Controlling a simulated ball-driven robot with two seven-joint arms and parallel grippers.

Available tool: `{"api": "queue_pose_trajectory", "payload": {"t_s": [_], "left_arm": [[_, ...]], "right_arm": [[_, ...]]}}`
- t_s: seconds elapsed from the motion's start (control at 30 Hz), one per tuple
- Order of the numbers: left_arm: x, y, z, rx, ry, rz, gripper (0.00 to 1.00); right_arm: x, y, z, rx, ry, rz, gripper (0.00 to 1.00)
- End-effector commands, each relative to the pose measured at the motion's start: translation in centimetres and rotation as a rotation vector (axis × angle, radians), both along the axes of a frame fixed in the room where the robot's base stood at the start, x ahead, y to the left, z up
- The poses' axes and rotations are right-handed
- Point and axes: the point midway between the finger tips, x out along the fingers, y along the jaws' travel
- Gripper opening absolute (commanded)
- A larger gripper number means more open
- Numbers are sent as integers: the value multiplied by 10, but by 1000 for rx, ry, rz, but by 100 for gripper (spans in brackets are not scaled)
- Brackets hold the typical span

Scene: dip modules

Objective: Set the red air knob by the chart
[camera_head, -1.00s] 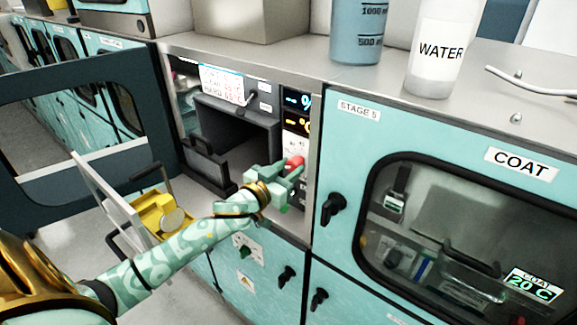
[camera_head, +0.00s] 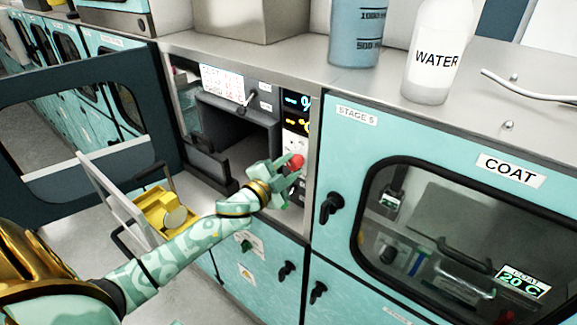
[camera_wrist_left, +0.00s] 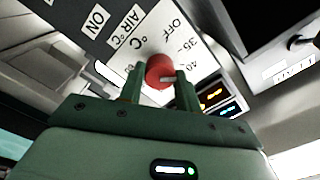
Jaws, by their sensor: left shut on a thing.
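The red air knob (camera_head: 296,161) sits on the white control panel inside the open stage, right of the dark chamber. My left gripper (camera_head: 284,172) is at the knob. In the left wrist view the red knob (camera_wrist_left: 160,71) is between the two green fingers (camera_wrist_left: 160,84), which are shut on it. The dial around it reads "AIR °C", with OFF, 35 and 40 marks. The knob's pointer is not clear. The chart (camera_head: 222,82) is a white card with lines of text at the upper left of the opening, too blurred to read. My right gripper is not in view.
Blue and orange displays (camera_head: 297,112) are above the knob. An open dark door (camera_head: 75,150) stands at the left. A yellow thing (camera_head: 160,212) is near my left arm. A blue beaker (camera_head: 357,35) and the WATER bottle (camera_head: 436,55) stand on the counter. The COAT cabinet (camera_head: 350,140) is at right.

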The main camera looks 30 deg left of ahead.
Motion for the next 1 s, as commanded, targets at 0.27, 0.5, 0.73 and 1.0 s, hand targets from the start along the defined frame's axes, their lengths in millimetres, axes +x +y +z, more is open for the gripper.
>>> {"api": "queue_pose_trajectory", "payload": {"t_s": [0.27, 0.5, 0.73, 1.0], "left_arm": [[0, -1, -1, 259, -19, -2, 11], [0, 0, -1, 481, -36, -1, 11], [0, 0, -1, 655, -49, -1, 11], [0, -1, -2, 786, -59, -2, 11]], "right_arm": [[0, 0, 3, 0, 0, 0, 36], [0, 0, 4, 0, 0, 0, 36], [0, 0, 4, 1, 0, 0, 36], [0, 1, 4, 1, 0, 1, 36]]}}
